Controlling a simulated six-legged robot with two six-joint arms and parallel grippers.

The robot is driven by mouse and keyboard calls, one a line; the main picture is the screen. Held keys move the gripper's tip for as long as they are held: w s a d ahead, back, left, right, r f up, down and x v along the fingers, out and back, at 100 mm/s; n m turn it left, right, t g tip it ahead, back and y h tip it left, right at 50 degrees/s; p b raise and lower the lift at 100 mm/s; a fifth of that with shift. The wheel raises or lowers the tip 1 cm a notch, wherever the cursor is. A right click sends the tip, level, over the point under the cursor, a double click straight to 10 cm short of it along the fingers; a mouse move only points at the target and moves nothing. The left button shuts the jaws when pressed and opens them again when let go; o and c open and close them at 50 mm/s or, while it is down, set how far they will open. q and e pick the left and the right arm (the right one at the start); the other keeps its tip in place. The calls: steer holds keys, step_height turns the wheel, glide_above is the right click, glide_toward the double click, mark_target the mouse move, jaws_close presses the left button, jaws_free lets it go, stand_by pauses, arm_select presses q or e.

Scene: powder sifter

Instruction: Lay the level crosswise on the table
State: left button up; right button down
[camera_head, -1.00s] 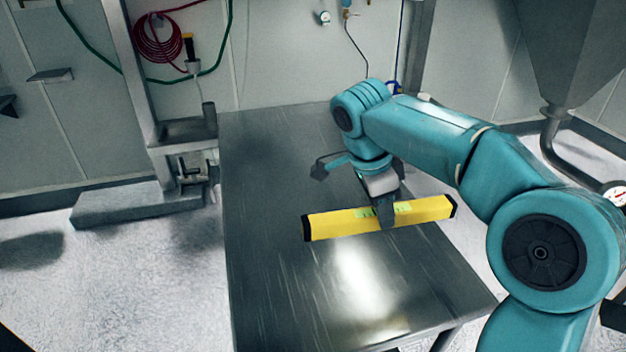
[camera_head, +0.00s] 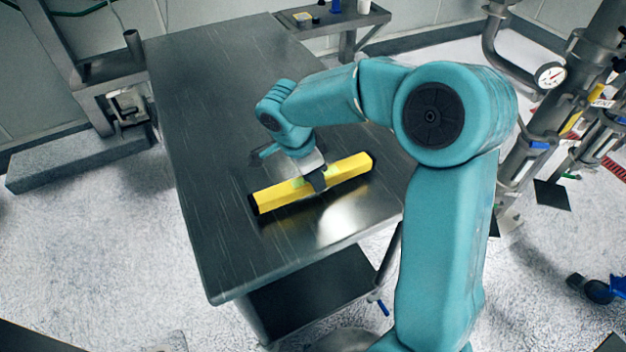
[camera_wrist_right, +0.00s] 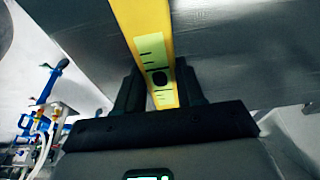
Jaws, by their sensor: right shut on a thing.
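The yellow level (camera_head: 275,196) has black end caps and lies roughly across the width of the dark metal table (camera_head: 195,110), nearly in line with its short front edge. My right gripper (camera_head: 317,182) is shut on the level near its middle, from above. The level is at or just above the table top, with a dark shadow close beneath; I cannot tell if it touches. In the right wrist view, the level (camera_wrist_right: 147,30) runs between the two fingers (camera_wrist_right: 158,92), with a green marked window and a dark round spot. My left gripper is not in view.
The table top is otherwise clear. A small side table (camera_head: 330,22) with small items stands behind it. A metal post stand (camera_head: 75,65) is at the left. Pipes with a gauge (camera_head: 550,75) stand at the right.

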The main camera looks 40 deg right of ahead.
steer(key=shift+f, duration=1.25)
steer(key=c, duration=0.7)
jaws_free()
steer(key=shift+f, duration=0.1)
